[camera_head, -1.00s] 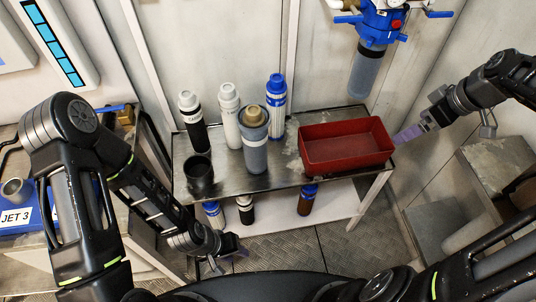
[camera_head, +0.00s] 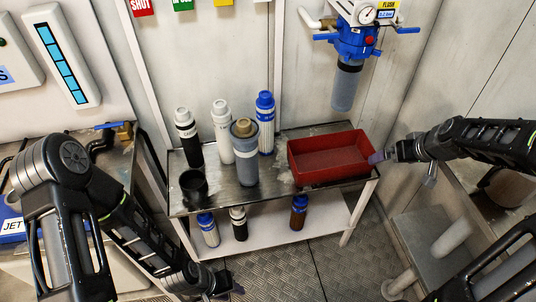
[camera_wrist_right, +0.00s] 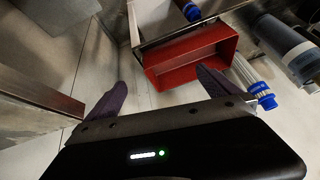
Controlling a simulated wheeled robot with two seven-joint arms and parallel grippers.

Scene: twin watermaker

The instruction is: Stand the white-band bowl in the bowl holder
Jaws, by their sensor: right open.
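A grey, see-through bowl (camera_head: 245,167) stands upright on the metal table, with a tan-topped piece in it. A paler band shows around it, but I cannot tell if this is the white-band bowl. A black open cup (camera_head: 193,186), which looks like the bowl holder, stands to its left and appears empty. My right gripper (camera_head: 380,157) is beside the right end of the red tray; its jaws (camera_wrist_right: 162,92) are open and empty in the right wrist view. My left gripper (camera_head: 230,287) is low in front of the table, at the left, its jaws unclear.
The red tray (camera_head: 290,160) is empty on the table's right. Black, white and blue-capped cartridges (camera_head: 265,123) stand behind the bowl. Several small bottles (camera_head: 299,212) stand on the lower shelf. A blue filter head (camera_head: 355,42) with a hanging bowl (camera_head: 346,88) is on the wall.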

